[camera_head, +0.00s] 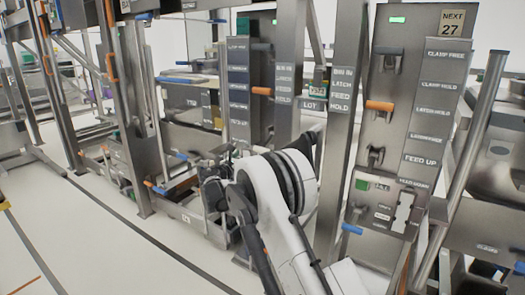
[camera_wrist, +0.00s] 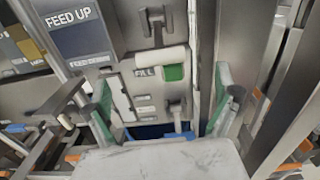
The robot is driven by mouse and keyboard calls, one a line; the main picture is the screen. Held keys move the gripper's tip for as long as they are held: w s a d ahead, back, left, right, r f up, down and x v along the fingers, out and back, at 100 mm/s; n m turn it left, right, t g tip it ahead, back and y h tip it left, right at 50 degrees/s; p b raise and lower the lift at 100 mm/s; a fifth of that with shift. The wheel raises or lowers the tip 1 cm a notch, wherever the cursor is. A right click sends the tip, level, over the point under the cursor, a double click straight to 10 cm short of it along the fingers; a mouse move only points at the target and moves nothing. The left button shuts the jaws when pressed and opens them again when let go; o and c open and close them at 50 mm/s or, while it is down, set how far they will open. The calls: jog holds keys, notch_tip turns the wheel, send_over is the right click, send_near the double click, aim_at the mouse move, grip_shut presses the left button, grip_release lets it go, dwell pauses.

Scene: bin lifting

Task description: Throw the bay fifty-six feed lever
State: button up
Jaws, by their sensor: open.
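My gripper (camera_wrist: 160,110) is open, its green-padded fingers spread on either side of a grey panel (camera_wrist: 120,72) in the wrist view. Nothing is held between them. The panel carries a FILL label, a green lamp (camera_wrist: 174,73), a pale horizontal bar (camera_wrist: 160,60) and a small metal lever (camera_wrist: 177,112). A plate (camera_wrist: 72,25) reading FEED UP and a fainter feed label is at upper left. In the head view, my gripper (camera_head: 215,182) is low before the middle bay, partly hidden by my arm. I cannot read a bay number fifty-six or tell which lever is its feed lever.
The right bay panel (camera_head: 392,62) has an orange handle (camera_head: 380,105), a blue handle (camera_head: 351,229) and a NEXT 27 sign (camera_head: 452,21). An upright post (camera_head: 345,100) stands beside it. Orange handles (camera_head: 262,91) show on the middle bay. Open floor (camera_head: 90,220) lies left.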

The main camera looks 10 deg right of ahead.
aim_at(264, 146)
jog(key=b+x, duration=0.2)
jog(key=x, duration=0.9)
jog(key=c, duration=1.3)
